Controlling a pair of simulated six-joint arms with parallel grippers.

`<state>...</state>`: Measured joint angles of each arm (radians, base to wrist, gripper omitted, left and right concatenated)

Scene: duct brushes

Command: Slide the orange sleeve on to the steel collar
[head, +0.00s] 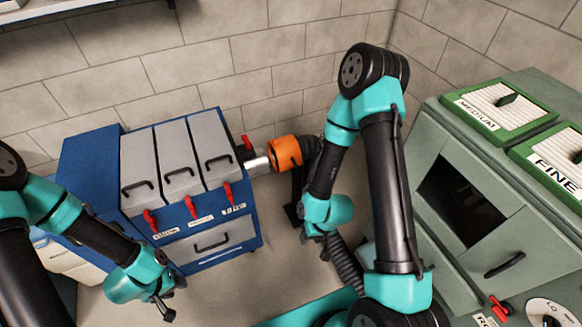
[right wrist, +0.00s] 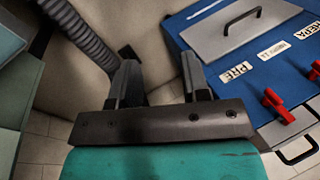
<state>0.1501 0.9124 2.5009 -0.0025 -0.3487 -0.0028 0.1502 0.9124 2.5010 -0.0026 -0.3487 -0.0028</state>
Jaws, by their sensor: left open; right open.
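The orange sleeve (head: 286,152) is at the end of the dark ribbed hose (head: 309,147), right of the blue cabinet. The steel collar (head: 258,164) sticks out from the cabinet's right side. The sleeve's left edge meets the collar's visible end in the picture; I cannot tell how far it overlaps. My right gripper (head: 308,237) is open, below and right of the sleeve. Its two spread fingers show empty in the right wrist view (right wrist: 158,78). My left gripper (head: 166,309) is open in front of the cabinet, well away from the sleeve.
The blue cabinet (head: 243,213) has grey panels, black handles and red latches; a red lever (head: 247,142) stands above the collar. Hose (right wrist: 82,35) runs near my right gripper. A green cabinet (head: 440,140) stands right. Open floor lies before the blue cabinet.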

